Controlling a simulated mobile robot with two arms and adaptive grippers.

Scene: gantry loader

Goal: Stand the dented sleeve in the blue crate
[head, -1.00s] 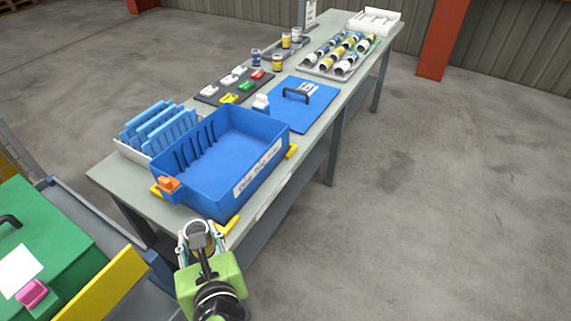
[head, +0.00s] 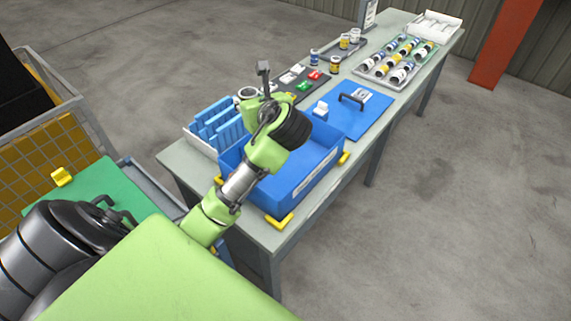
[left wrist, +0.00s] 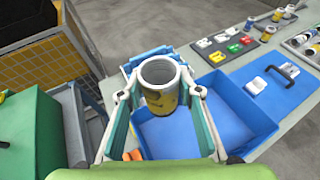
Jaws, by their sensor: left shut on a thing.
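My left gripper (head: 256,90) is shut on an open-ended sleeve (left wrist: 160,100) with a pale rim and a yellow-brown side. In the head view the sleeve's ring-shaped end (head: 247,92) shows at the fingers, and the wrist hides most of its body. In the left wrist view, the sleeve sits between the two fingers, open end up. No dent can be made out. The blue crate (head: 302,187) stands on the bench, and the arm passes above it. It shows behind the sleeve in the left wrist view (left wrist: 240,112). My right gripper is not in view.
Blue upright panels in a white rack (head: 212,130) stand left of the crate. A blue lid (head: 370,118) with a handle lies beyond it, with a tray of jars (head: 395,62) further back. Yellow corner blocks (head: 279,220) hold the crate. A green surface (head: 100,185) lies at left.

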